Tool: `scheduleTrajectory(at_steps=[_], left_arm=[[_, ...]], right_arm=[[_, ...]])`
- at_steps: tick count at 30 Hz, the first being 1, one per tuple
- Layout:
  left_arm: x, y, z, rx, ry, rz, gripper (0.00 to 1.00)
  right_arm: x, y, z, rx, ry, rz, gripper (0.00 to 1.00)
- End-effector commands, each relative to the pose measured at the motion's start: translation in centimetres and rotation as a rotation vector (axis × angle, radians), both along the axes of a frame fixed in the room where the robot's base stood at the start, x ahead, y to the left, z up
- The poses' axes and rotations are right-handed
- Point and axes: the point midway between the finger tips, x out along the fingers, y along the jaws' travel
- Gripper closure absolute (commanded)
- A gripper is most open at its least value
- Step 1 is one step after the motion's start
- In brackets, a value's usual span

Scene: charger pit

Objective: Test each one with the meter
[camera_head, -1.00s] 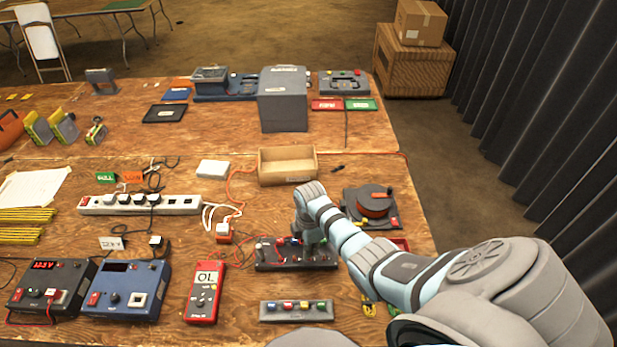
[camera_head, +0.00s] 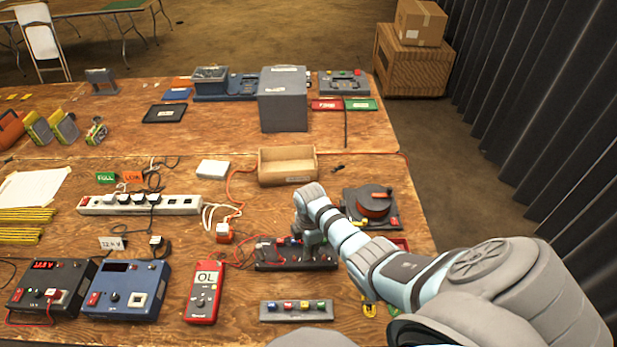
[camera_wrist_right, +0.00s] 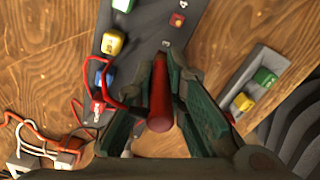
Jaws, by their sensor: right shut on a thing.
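The red meter (camera_head: 203,292) lies at the front of the table and its display reads OL. Right of it is a dark test board (camera_head: 295,262) with red leads at its left. My right gripper (camera_head: 313,240) is over this board, pointing down. In the right wrist view my right gripper (camera_wrist_right: 160,115) is shut on a red probe (camera_wrist_right: 160,95) with a red lead. The board there (camera_wrist_right: 150,45) carries yellow, blue and green blocks. The probe's tip is hidden, so I cannot tell whether it touches. A grey tray (camera_head: 268,314) holds several small coloured pieces. My left gripper is out of view.
Two boxed instruments (camera_head: 60,283) (camera_head: 128,290) stand at the front left. A power strip (camera_head: 185,205), a wooden tray (camera_head: 287,165) and a cable reel (camera_head: 372,203) lie behind the board. Loose cables run beside the strip. Bare table lies between the meter and the grey tray.

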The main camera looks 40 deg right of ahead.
Motion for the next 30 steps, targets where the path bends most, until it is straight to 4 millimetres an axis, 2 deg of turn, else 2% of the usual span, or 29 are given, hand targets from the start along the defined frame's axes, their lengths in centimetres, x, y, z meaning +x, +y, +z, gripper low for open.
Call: scheduleTrajectory(at_steps=[26, 27, 30], left_arm=[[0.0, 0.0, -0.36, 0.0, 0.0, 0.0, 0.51], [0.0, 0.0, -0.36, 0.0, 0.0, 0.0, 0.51], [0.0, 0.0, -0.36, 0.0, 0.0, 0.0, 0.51]], right_arm=[[0.0, 0.0, -0.57, 0.0, 0.0, 0.0, 1.0], [0.0, 0.0, -0.57, 0.0, 0.0, 0.0, 0.82], [0.0, 0.0, -0.57, 0.0, 0.0, 0.0, 0.66]])
